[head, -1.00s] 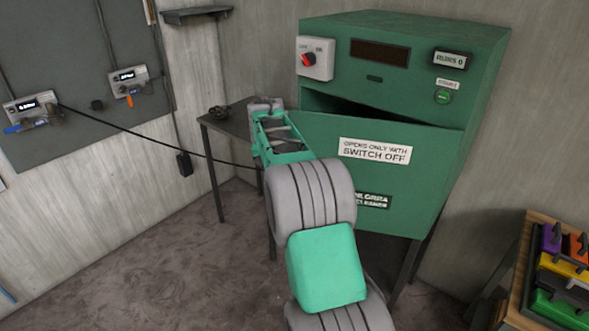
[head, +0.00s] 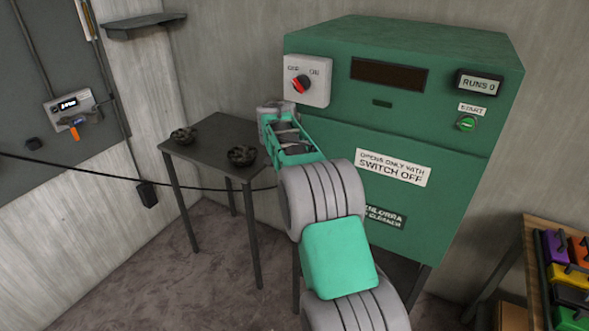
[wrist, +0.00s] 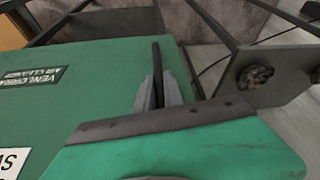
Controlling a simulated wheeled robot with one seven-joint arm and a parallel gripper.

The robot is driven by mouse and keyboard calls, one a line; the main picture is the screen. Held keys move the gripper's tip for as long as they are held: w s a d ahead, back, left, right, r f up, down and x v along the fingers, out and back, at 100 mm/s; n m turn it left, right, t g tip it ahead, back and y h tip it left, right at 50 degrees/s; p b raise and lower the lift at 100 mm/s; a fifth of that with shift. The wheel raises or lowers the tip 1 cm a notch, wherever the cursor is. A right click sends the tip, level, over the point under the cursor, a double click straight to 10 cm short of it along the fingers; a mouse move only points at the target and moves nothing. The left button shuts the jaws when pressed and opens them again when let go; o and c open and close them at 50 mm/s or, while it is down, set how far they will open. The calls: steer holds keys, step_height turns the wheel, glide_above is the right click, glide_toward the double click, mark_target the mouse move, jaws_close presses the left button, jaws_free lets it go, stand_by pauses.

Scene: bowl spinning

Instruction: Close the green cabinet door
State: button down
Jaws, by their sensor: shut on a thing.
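The green cabinet (head: 430,60) stands against the wall. Its green door (head: 440,205), with the "opens only with switch off" label (head: 393,167), sits flush with the front in the head view; only a thin seam shows along its top. The door also fills the left of the wrist view (wrist: 90,110). My gripper (wrist: 160,85) is at the side of the door, its two grey fingers shut on a dark upright bar (wrist: 157,60) that looks like the door handle. In the head view my arm hides the fingertips and the door's left edge.
A switch box with a red knob (head: 303,84) is on the cabinet's upper left. A dark side table (head: 213,140) with two dark round objects stands left of it. A wooden rack (head: 530,260) with coloured boxes is at lower right.

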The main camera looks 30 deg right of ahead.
steer(key=shift+w+d+r, duration=0.15)
steer(key=shift+w+r, duration=0.1)
steer(key=shift+r, duration=0.05)
steer(key=c, duration=1.9)
jaws_free()
steer(key=o, duration=0.3)
steer(key=shift+w+d+f, duration=0.15)
steer(key=shift+d+f, duration=0.1)
steer(key=shift+o, duration=0.7)
steer(key=shift+a, duration=0.1)
steer(key=v, duration=0.8)
steer(key=shift+b, duration=0.45)
